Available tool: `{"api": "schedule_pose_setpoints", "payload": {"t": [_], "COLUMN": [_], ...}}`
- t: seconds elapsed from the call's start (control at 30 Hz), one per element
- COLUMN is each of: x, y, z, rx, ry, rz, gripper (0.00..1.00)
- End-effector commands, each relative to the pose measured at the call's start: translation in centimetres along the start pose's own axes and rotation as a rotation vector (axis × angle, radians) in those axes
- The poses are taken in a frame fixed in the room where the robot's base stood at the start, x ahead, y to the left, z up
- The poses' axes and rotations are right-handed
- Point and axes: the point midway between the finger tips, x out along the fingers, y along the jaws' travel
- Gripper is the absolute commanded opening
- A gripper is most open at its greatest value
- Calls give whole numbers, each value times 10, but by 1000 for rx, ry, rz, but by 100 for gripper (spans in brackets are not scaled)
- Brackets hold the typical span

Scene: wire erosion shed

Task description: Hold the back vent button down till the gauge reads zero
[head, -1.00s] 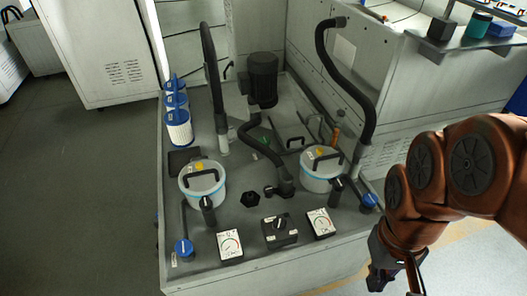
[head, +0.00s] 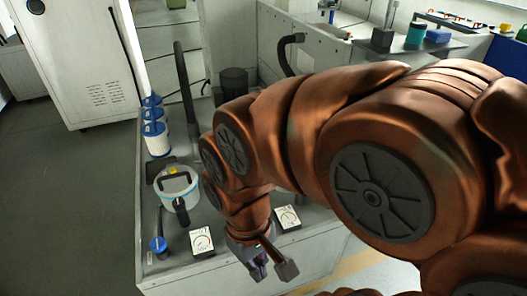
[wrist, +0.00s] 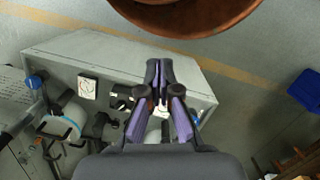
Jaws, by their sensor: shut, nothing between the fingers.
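The left filter canister (head: 178,188) is white with a blue band. A yellow button (head: 172,171) and a dark handle are on its lid. The right canister is hidden behind my arm in the head view. The left gauge (head: 202,241) and right gauge (head: 287,218) stand along the bench's front; their readings are too small to tell. My gripper (head: 271,270) is shut and empty, near the bench's front edge in the head view. In the wrist view its closed fingers (wrist: 158,68) cover part of the bench. A canister (wrist: 62,125) and a gauge (wrist: 87,88) show to their left.
The grey bench (head: 180,268) has a blue knob (head: 158,244) at its front left. Blue-and-white filter cartridges (head: 155,130) and a black hose (head: 185,95) stand behind the left canister. My arm hides much of the bench's right half. Floor left of the bench is clear.

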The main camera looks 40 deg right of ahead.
Motion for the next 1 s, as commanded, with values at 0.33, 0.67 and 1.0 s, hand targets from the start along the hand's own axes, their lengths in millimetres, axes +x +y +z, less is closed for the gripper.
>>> {"api": "schedule_pose_setpoints", "payload": {"t": [0.33, 0.67, 1.0], "x": [-1, -25, -58], "y": [-2, -21, 4], "z": [-5, -100, -239], "rx": [13, 252, 681], "ry": [4, 100, 223], "rz": [-12, -221, -520], "gripper": [0, 0, 0]}}
